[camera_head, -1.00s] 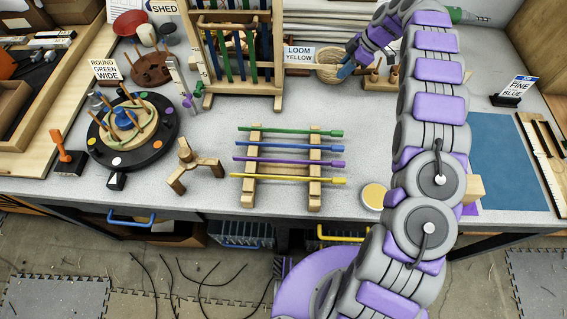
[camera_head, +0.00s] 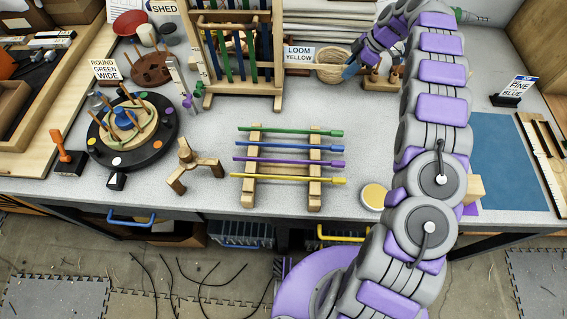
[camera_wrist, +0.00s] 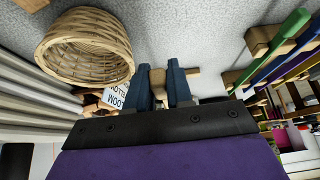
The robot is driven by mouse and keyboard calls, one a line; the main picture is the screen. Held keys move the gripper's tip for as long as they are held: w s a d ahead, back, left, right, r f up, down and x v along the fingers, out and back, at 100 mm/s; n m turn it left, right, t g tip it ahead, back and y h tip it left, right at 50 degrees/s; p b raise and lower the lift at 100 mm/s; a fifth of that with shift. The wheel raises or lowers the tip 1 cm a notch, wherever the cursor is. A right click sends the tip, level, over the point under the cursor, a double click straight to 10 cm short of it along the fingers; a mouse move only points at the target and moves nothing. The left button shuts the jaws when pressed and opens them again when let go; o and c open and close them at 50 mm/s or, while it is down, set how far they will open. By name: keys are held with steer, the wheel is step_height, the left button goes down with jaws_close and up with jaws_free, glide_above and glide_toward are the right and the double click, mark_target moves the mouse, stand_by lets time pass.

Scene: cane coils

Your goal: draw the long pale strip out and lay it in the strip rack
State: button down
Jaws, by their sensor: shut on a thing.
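My gripper (camera_head: 350,70) is beside the right rim of the wicker basket (camera_head: 331,72) at the back of the bench. In the wrist view my gripper (camera_wrist: 160,98) has its blue fingers on either side of a small tan piece (camera_wrist: 157,78), shut on it. I cannot tell whether this is the end of the long pale strip; no length of strip shows clearly. A low wooden rack (camera_head: 314,192) stands mid-bench with green, blue, purple and yellow rods across it. I cannot tell whether it is the strip rack.
A wooden frame (camera_head: 207,90) with hanging coloured strips stands left of the basket. A "LOOM YELLOW" sign (camera_head: 299,55) is between them. A wooden stand with pegs (camera_head: 379,84) is right of the gripper. A round black turntable (camera_head: 130,160) is at left. Bench right of the rod rack is partly clear.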

steer(key=shift+d, duration=2.95)
steer(key=d+p, duration=0.1)
steer(key=d, duration=0.5)
steer(key=shift+p, duration=0.35)
steer(key=shift+d+r+p, duration=0.15)
steer(key=shift+d+p, duration=0.1)
steer(key=shift+p, duration=0.15)
steer(key=shift+d+p, duration=0.65)
steer(key=shift+p, duration=0.75)
steer(key=shift+w, duration=0.1)
